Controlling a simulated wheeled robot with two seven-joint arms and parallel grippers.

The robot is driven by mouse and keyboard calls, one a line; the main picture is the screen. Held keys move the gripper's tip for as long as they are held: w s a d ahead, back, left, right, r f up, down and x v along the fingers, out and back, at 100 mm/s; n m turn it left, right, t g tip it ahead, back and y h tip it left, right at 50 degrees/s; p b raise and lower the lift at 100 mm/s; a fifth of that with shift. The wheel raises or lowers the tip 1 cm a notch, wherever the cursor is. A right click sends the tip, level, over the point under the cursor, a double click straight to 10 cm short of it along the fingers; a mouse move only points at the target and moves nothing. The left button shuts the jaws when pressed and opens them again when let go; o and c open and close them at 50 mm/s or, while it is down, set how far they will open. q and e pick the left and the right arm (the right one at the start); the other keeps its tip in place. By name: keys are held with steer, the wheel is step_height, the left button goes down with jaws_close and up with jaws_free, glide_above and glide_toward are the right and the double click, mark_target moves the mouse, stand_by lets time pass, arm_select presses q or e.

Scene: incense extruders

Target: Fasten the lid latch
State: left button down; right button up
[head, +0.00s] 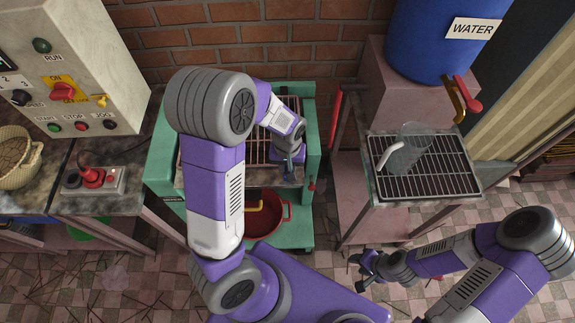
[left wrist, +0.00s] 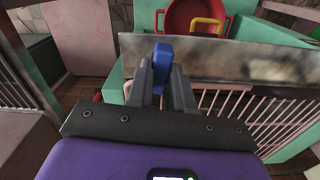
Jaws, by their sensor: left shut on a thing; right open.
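The green machine (head: 163,150) stands in the middle, with a pink barred lid (head: 256,148) in its frame. The lid's bars (left wrist: 275,112) and a worn metal strip (left wrist: 250,62) fill much of the left wrist view. My left gripper (head: 290,168) is at the machine's front edge, shut on a small blue piece (left wrist: 162,58), which stands upright between the fingertips. I cannot tell whether this piece is the latch. My left arm hides much of the lid. My right gripper (head: 364,268) is open and empty, low over the floor, right of the machine.
A red pot (head: 265,222) with a yellow handle sits below the lid. A pitcher (head: 404,152) stands on a rack (head: 450,172) at right, below a blue water barrel (head: 430,40). A control box (head: 75,65) and red switch (head: 92,177) are at left.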

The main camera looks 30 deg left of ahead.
mark_target(287, 170)
arm_select(q)
steer(key=shift+n, duration=0.7)
steer(key=c, duration=1)
jaws_free()
step_height(287, 170, up, 8)
steer(key=shift+f+p, duration=0.2)
steer(key=shift+p, duration=1.05)
